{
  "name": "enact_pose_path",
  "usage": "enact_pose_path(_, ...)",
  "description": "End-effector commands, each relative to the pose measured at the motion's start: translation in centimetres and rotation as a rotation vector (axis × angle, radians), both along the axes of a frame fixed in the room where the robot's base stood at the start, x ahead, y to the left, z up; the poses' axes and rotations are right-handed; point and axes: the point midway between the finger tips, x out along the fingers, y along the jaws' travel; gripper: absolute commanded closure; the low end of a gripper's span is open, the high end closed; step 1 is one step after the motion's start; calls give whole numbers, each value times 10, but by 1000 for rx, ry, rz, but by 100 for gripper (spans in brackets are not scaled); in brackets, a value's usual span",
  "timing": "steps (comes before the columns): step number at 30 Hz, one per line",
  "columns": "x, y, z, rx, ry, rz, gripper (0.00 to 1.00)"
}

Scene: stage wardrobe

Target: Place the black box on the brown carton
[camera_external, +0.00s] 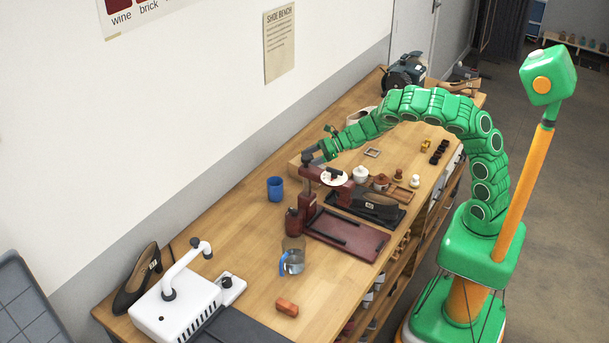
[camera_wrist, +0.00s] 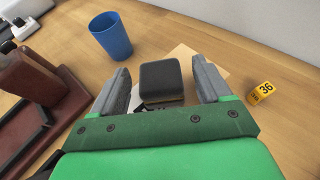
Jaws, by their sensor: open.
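In the wrist view the black box (camera_wrist: 161,78) sits between the two grey fingers of my gripper (camera_wrist: 160,68), which are apart, with a visible gap on each side. A flat light-brown shape (camera_wrist: 205,62) shows behind and beside the box; it may be the top of the brown carton, and I cannot tell whether the box rests on it. In the external view my gripper (camera_external: 316,156) is low over the far-left part of the bench, beyond the dark red stand.
A blue cup (camera_wrist: 110,36) stands left of the box, and a yellow block marked 36 (camera_wrist: 262,92) lies right. The dark red press-like stand (camera_external: 309,195) is close to my gripper. A glass jug (camera_external: 292,256) and white machine (camera_external: 176,305) stand nearer the front. Bare bench lies around the cup.

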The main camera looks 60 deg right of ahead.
Motion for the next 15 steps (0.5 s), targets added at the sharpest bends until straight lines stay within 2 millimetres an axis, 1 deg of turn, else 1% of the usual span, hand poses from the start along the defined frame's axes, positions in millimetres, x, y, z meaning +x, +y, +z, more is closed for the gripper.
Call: enact_pose_path(15, -40, -42, 23, -4, -1, -3, 23)
